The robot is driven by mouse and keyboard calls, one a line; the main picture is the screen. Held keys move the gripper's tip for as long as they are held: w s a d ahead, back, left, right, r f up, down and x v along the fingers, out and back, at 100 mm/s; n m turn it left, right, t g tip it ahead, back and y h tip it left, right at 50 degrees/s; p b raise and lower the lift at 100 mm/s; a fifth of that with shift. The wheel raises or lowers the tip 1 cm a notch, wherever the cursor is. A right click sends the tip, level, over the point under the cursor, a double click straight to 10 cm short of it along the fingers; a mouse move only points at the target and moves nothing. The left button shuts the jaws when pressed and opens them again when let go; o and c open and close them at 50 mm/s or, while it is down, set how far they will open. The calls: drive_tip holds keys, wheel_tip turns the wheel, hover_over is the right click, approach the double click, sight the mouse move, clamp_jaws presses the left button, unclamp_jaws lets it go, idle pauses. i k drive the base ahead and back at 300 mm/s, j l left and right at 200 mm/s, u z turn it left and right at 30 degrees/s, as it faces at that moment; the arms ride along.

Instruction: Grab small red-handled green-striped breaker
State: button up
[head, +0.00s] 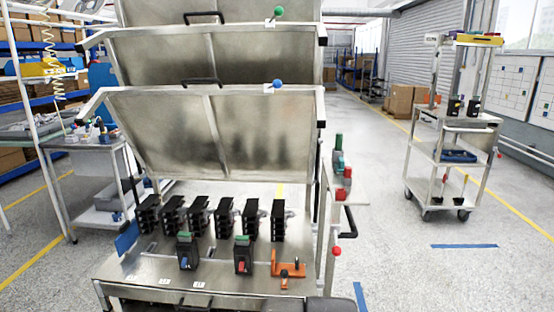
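A small black breaker (242,254) with a red handle and a green stripe along its top stands upright on the metal bench, near the front middle. To its left stands a similar black breaker (187,251), also green on top, whose small handle looks bluish or grey. The bench top (140,268) is bare metal around them. My gripper is not in view.
A row of several black units (198,217) stands behind the breakers. An orange fixture (288,268) sits to their right. Tilted metal covers (210,135) hang above the bench. A wheeled cart (450,160) stands at right, with open floor before it.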

sight(242, 248)
drive_tip(key=i, duration=0.1)
drive_tip(key=i+j+u, duration=0.55)
drive_tip(key=i+u, duration=0.4)
drive_tip(key=k, duration=0.05)
